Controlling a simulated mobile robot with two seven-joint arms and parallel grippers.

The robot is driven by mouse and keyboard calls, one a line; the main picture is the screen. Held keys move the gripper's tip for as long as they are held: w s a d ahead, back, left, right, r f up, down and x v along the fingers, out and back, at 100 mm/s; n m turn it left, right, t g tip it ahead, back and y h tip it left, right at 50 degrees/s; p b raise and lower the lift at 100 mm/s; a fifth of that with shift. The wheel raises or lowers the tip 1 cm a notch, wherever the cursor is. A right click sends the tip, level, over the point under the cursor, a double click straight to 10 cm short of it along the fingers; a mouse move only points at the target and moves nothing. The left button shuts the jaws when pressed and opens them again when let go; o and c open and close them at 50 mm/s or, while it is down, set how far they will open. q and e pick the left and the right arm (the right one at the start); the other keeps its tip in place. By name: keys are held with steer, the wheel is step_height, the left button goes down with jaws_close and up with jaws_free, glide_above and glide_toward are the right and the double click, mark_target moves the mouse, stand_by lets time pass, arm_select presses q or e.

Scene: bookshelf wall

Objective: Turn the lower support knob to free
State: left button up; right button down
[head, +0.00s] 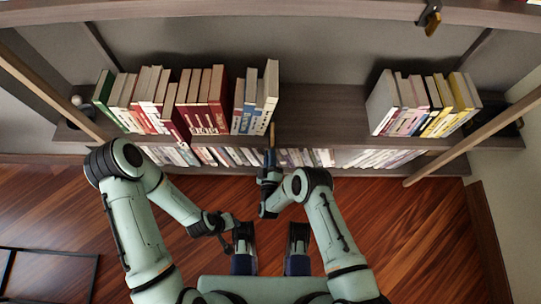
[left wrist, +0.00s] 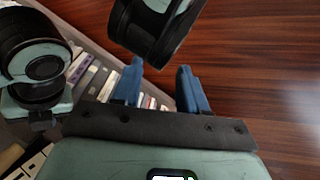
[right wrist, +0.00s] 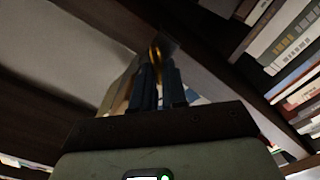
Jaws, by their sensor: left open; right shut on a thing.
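My right gripper (right wrist: 158,82) is shut at the front edge of the shelf, its fingers close together. A brass-coloured part (right wrist: 155,52), which I take for the lower support knob, shows at its fingertips in the right wrist view. The fingers hide most of it, so I cannot tell which way it is turned. In the head view my right gripper (head: 270,160) points at the shelf edge, just right of the upright books. My left gripper (left wrist: 160,80) is open and empty over the floor, and part of my own arm shows beyond its fingers.
A lower shelf board (head: 320,120) carries upright books at left (head: 190,100) and right (head: 420,103), with bare board between. More books stand underneath. Slanted wooden poles (head: 475,138) flank the shelf. Another brass fitting (head: 432,24) hangs on the upper shelf edge. The wood floor is clear at right.

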arm_select(q)
steer(key=shift+w+a+f+b, duration=0.3)
steer(key=shift+w+f+b, duration=0.15)
steer(key=shift+w, duration=0.2)
arm_select(e)
steer(key=n, duration=0.8)
steer(key=shift+a+f, duration=0.15)
steer(key=shift+f, duration=0.15)
steer(key=shift+n, duration=0.4)
steer(key=shift+w, duration=0.1)
steer(key=c, duration=1.2)
jaws_free()
steer(key=shift+f, duration=0.1)
arm_select(q)
steer(key=shift+f, duration=0.1)
